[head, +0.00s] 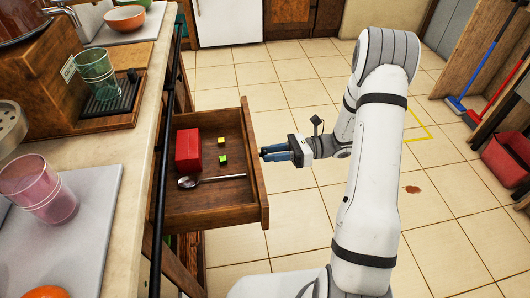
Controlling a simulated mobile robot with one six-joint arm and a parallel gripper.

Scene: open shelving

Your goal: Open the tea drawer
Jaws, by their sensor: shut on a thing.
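The wooden drawer (224,209) stands pulled out from under the counter on the left in the head view. Inside lie a red box (188,149), two small yellow-green cubes (222,142) and a metal spoon (205,181). My gripper (266,153) is at the outer side of the drawer's front panel, about midway along it. Its blue fingers are shut on the drawer handle, which the fingers hide.
A dark rail (165,140) runs along the edge of the counter (115,165). A green glass (97,72) and a pink glass (38,187) stand on the counter side. A red bucket (507,158) stands far right.

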